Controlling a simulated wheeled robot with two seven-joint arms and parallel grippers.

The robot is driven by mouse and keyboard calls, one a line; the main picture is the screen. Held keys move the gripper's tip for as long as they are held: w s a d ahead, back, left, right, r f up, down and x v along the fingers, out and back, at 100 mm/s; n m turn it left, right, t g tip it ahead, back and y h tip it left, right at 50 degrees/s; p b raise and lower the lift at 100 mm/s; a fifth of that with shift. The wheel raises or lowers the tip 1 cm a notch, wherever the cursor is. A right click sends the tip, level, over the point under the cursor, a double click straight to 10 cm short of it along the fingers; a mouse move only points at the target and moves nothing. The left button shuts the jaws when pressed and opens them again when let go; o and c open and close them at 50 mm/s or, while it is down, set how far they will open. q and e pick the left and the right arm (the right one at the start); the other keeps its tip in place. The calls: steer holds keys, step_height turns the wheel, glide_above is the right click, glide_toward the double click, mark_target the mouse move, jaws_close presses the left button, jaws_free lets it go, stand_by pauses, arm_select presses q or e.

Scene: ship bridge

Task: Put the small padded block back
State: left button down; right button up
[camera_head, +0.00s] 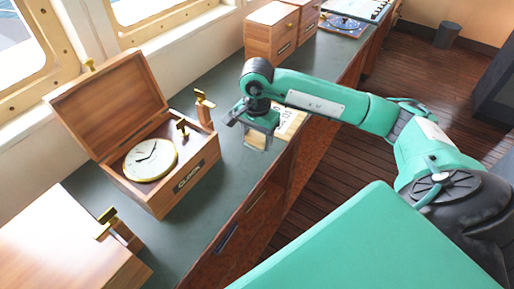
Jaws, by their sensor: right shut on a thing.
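My right gripper (257,140) points down above the green counter top, to the right of an open wooden box. It is shut on a small greyish piece, mostly hidden by the fingers, which looks to be the small padded block. The open wooden box (187,184) holds a round white-faced clock (150,160) with dark hands. Its lid (110,103) stands raised at the back left, and a small brass part (182,128) shows inside. My left gripper is not in view.
A wooden piece with a brass fitting (204,101) stands at the box's right back corner. A lettered card (291,122) lies behind my gripper. A closed wooden case (65,240) is at front left; more boxes (270,35) stand farther back. Bare counter (215,205) lies right of the box.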

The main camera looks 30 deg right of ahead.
mark_target(257, 159)
steer(key=shift+f, duration=0.85)
step_height(257, 159, down, 4)
steer(key=shift+r+p, duration=0.1)
steer(key=shift+p, duration=0.45)
steer(key=shift+f, duration=0.25)
steer(key=shift+f, duration=0.1)
steer(key=shift+f+b, duration=0.1)
steer(key=shift+b, duration=0.25)
steer(key=o, duration=0.9)
